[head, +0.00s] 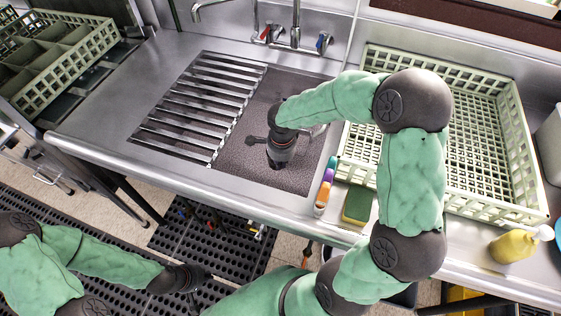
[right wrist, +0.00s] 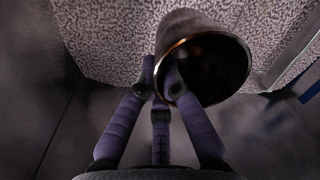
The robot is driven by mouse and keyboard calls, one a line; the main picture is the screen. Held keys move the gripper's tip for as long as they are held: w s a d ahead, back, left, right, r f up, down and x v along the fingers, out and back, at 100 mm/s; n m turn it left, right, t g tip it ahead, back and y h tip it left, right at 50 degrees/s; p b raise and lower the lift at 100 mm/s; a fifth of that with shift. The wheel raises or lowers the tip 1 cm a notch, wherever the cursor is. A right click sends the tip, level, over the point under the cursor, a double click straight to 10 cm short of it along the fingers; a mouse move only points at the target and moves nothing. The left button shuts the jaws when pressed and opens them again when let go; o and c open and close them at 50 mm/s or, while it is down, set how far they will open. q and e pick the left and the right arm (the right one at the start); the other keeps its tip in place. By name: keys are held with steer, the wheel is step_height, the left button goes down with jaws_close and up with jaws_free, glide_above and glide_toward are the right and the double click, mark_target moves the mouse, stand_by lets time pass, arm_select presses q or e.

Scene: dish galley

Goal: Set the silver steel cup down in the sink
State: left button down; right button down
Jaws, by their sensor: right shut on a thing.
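The sink (head: 240,172) is a basin with a dark speckled floor, partly covered on its left by metal bars. My right gripper (head: 283,152) is down inside the sink's open part, pointing downward. In the right wrist view, my right gripper (right wrist: 163,78) is shut on the wall of the steel cup (right wrist: 190,30), whose dark open mouth faces toward the camera. The speckled floor lies just behind the cup; I cannot tell if they touch. The cup is hidden in the head view. My left gripper (head: 190,284) is low at the left, away from the sink; its fingers are unclear.
A large cream rack (head: 490,110) stands right of the sink. A green sponge (head: 357,204), colored bottles (head: 325,185) and a yellow bottle (head: 513,246) sit along the front counter. Faucets (head: 294,38) rise behind. Metal bars (head: 195,105) span the sink's left part.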

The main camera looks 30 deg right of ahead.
steer(key=shift+f+b, duration=0.85)
steer(key=shift+f, duration=5.15)
steer(key=c, duration=1.3)
jaws_free()
steer(key=shift+c, duration=0.2)
step_height(320, 180, up, 12)
steer(key=s, duration=0.1)
